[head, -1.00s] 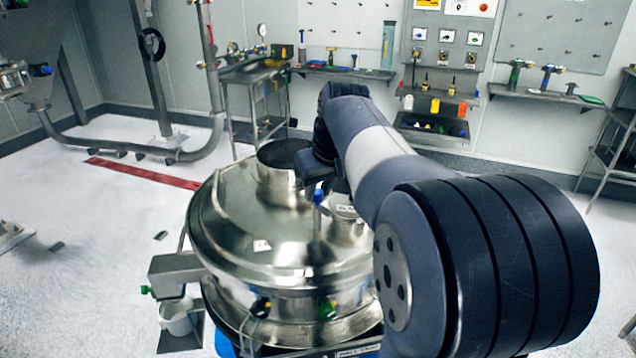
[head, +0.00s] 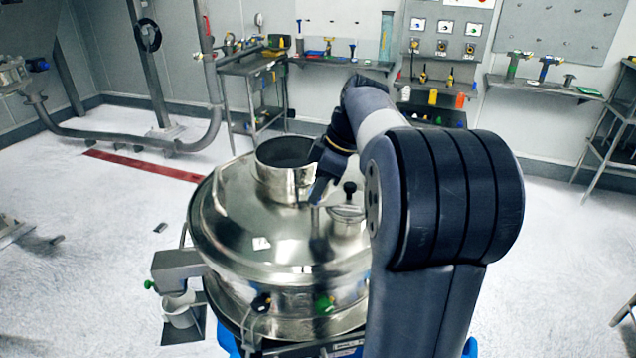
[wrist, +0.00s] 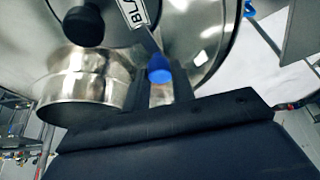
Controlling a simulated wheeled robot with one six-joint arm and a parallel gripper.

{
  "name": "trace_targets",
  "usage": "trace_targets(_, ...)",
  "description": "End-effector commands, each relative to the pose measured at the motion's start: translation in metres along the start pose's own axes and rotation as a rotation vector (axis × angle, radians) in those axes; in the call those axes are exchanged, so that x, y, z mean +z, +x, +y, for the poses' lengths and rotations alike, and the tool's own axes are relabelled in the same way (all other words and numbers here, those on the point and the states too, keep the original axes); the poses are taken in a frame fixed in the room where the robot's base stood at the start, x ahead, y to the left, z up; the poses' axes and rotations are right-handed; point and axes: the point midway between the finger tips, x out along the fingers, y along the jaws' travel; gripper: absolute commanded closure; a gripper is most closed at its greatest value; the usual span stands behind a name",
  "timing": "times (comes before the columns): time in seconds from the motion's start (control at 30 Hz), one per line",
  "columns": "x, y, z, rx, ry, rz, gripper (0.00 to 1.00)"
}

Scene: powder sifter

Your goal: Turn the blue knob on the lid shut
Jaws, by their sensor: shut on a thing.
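The blue knob (wrist: 158,70) shows in the wrist view as a blue tip on a thin metal lever, between the two dark fingers of my gripper (wrist: 161,88). My gripper is shut on it. In the head view my gripper (head: 317,190) is low over the shiny metal lid (head: 245,215), and the knob is hidden there. I cannot tell from these views how far the lever is turned.
A wide metal neck (head: 278,180) stands on the lid just left of my gripper. A small capped port with a black knob (head: 349,188) stands to its right. A shelf (head: 340,63) with tools runs along the back wall. The floor at left is mostly clear.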

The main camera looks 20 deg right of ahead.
Motion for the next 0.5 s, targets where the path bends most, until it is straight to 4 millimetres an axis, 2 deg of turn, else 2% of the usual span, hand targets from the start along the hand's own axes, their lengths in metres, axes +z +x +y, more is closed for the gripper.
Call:
trace_targets(0.2, -0.0005, -0.0007, 0.0013, -0.046, -0.111, 0.0, 0.99)
trace_targets(0.5, -0.0005, -0.0005, 0.0015, -0.073, -0.182, 0.0, 0.99)
